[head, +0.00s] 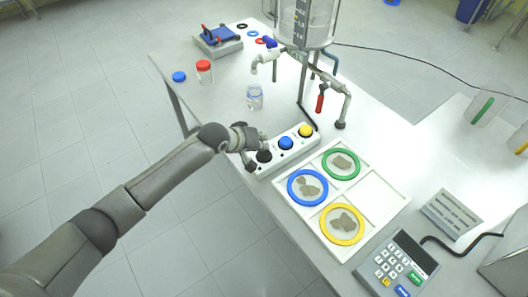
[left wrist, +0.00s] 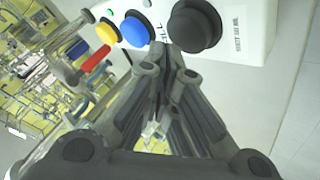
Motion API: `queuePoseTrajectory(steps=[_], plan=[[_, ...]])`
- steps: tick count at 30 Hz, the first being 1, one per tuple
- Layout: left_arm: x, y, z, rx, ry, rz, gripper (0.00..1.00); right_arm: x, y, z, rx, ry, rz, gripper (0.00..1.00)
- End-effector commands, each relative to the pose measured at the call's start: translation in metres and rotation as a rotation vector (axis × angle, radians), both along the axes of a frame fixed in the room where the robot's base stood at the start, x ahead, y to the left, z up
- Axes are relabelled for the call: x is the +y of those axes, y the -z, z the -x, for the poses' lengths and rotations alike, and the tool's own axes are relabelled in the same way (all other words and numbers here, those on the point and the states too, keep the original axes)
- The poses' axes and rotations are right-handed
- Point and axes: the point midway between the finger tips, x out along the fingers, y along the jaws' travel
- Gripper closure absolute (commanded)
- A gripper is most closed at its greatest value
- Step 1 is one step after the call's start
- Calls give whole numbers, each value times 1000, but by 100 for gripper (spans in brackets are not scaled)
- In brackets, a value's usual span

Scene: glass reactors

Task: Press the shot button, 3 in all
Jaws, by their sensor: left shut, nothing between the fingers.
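A white button box (head: 274,162) lies on the table with three round buttons in a row: black (head: 264,156), blue (head: 286,143) and yellow (head: 305,130). In the left wrist view the black button (left wrist: 196,25), blue button (left wrist: 135,29) and yellow button (left wrist: 107,32) show at the top. Labels stand beside them, but I cannot read them surely. My left gripper (head: 256,146) is shut and empty, close by the black button. Its fingertips (left wrist: 170,62) appear just below the gap between black and blue; I cannot tell whether they touch. My right gripper is not in view.
A glass reactor (head: 304,22) with pipes and a red-handled valve (head: 320,100) stands behind the box. A glass jar (head: 254,97) stands nearby. A white tray (head: 369,208) with coloured rings lies right of the box, a keypad device (head: 398,265) beyond it.

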Motion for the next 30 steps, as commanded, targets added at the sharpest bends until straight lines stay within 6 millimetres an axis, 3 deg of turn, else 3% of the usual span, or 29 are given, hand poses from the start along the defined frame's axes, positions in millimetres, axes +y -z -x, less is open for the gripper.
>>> queuePoseTrajectory(steps=[30], plan=[[0,11,0,1,1,0,100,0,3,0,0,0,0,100]])
